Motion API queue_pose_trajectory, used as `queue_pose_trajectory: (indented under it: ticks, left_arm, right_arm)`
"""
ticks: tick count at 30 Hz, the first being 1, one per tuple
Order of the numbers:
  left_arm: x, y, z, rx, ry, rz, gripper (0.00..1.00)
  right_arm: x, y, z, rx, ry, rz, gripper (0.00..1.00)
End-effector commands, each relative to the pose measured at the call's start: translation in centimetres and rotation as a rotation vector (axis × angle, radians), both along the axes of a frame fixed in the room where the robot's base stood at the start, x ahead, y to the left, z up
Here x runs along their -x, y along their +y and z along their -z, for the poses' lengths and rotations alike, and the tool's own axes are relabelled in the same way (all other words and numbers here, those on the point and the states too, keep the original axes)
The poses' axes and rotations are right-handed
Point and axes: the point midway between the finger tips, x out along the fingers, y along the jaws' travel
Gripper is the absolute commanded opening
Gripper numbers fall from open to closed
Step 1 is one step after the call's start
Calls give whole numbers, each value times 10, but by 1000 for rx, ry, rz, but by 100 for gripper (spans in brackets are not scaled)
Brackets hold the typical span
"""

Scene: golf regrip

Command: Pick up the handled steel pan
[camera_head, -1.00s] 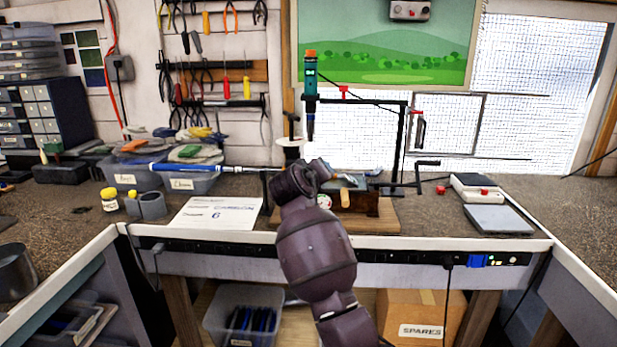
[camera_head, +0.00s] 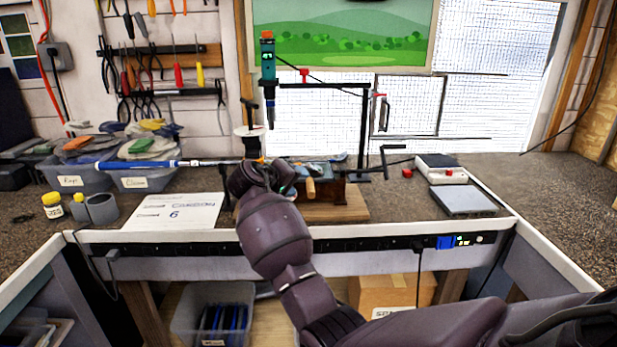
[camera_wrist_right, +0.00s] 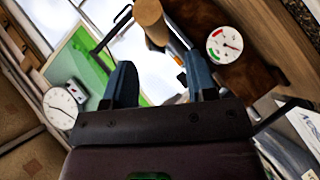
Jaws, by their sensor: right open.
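I see no handled steel pan in the head view or the right wrist view now. My right gripper (camera_head: 268,172) is over the middle of the bench, in front of the wooden block with the dial; my own wrist mostly hides it in the head view. In the right wrist view its two blue fingers (camera_wrist_right: 158,62) stand apart with nothing between them. Beyond them are a wooden handle (camera_wrist_right: 150,18) and a round white dial (camera_wrist_right: 225,45). My left gripper is in neither view.
Grey cups (camera_head: 102,208), a yellow-lidded jar (camera_head: 52,206) and a paper sheet (camera_head: 177,212) are on the bench's left. A blue-gripped club (camera_head: 140,165) lies across bins. A flat grey scale (camera_head: 463,200) is at the right. The far right bench is bare.

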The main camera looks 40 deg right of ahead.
Motion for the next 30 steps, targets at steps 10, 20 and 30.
queue_pose_trajectory:
  ticks: [10,20,30]
  left_arm:
    - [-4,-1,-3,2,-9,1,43]
    - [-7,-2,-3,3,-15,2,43]
    - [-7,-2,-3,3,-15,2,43]
  right_arm:
    - [-7,-30,14,1,2,-1,52]
    - [-13,-46,22,0,0,-2,52]
    - [-13,-46,22,0,-1,-2,10]
